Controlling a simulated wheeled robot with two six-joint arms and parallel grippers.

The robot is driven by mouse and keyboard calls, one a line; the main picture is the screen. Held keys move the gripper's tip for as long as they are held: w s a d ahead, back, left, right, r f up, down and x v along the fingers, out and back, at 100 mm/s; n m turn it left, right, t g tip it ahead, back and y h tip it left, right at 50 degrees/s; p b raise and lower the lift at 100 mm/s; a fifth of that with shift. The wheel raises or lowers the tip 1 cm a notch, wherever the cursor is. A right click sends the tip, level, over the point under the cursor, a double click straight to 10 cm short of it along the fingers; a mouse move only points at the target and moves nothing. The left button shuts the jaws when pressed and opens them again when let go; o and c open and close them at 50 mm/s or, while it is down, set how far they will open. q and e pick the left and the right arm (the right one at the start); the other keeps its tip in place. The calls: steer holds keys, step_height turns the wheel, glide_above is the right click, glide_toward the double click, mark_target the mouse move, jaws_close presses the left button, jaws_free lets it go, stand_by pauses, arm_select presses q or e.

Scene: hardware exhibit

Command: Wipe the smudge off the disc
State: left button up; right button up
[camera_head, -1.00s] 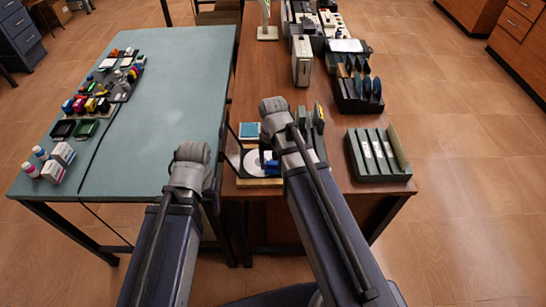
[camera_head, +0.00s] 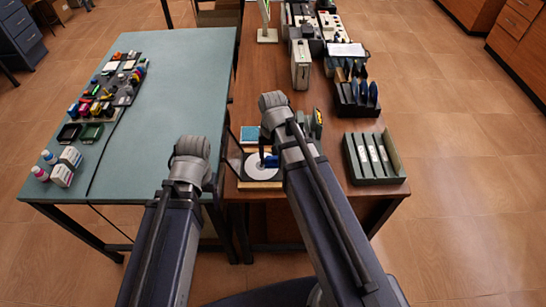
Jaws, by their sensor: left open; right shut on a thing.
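The disc (camera_head: 258,173), white with a dark centre hole, lies flat in a light wooden tray (camera_head: 247,185) at the near left corner of the brown table. A small blue thing (camera_head: 271,161) is over the disc's right side. My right gripper (camera_head: 269,154) is mostly hidden by its own arm, at the blue thing and shut on it. I cannot tell whether the blue thing touches the disc. I cannot make out a smudge at this size. My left arm reaches over the green table's near right edge; its gripper is hidden behind the arm.
A teal square (camera_head: 249,134) is behind the disc. Bottles and boxes (camera_head: 62,172) stand on the green table (camera_head: 160,120), whose middle is clear.

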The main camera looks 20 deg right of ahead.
arm_select(q)
steer(key=shift+r, duration=0.4)
arm_select(e)
steer(key=shift+r, duration=0.4)
step_height(320, 180, up, 3)
steer(key=p, duration=0.3)
steer(key=shift+r, duration=0.1)
arm_select(q)
step_height(320, 180, up, 3)
steer(key=shift+f, duration=0.1)
